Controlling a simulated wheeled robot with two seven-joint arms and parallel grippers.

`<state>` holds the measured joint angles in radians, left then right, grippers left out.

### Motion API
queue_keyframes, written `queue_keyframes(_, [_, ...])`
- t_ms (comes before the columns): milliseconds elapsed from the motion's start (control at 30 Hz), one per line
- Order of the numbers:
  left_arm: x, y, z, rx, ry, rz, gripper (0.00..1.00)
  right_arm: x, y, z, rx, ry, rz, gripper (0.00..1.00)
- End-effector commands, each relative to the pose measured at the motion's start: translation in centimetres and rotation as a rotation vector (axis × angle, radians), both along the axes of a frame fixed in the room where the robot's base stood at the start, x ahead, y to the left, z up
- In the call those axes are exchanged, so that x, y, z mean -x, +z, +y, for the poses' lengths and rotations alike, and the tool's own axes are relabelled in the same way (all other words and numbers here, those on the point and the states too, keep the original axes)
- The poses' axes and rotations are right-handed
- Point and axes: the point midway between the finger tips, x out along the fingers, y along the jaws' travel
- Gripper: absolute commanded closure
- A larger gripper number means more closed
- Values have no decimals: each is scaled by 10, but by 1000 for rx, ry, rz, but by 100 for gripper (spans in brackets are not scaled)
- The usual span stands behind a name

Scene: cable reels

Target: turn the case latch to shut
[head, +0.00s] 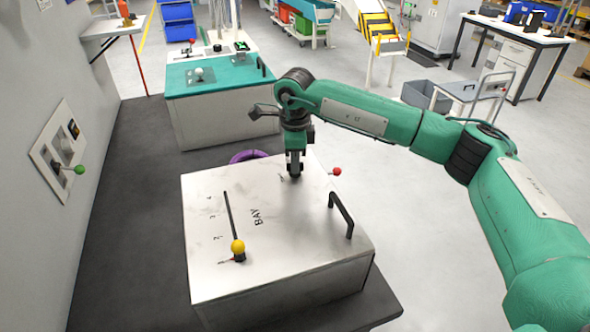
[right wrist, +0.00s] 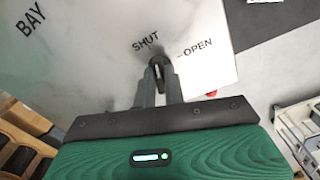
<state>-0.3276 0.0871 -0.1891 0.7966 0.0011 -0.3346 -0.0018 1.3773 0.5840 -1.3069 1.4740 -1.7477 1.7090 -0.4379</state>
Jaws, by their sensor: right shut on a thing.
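The case (head: 300,230) is a white box marked BAY, with a slot and a yellow knob (head: 238,246) on its top. The case latch (right wrist: 157,66) is a small dark piece on the top; SHUT is printed just above it and OPEN to its right in the right wrist view. My right gripper (head: 294,174) points down at the far part of the case top. Its fingers, also in the right wrist view (right wrist: 158,85), are shut on the latch and partly hide it, so its exact angle is hard to tell. My left gripper is out of view.
A black handle (head: 342,214) stands on the case's right side. A red ball (head: 337,171) shows at its far right edge. A purple ring (head: 248,156) lies behind the case. A teal-topped box (head: 220,78) stands farther back, and a wall panel with a green knob (head: 79,170) is left.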

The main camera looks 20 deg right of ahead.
Motion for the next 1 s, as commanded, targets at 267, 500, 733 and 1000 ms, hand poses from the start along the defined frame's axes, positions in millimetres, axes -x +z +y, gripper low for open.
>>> queue_keyframes(267, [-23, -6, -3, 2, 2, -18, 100, -1, -2, 0, -1, 193, -2, 100])
queue_keyframes(500, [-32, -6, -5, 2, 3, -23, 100, 0, 0, 0, -1, 289, -2, 100])
queue_keyframes(733, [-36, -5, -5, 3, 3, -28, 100, 0, 1, 0, -1, 323, -1, 100])
queue_keyframes(1000, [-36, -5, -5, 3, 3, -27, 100, -1, 1, 0, -1, 327, -2, 100])
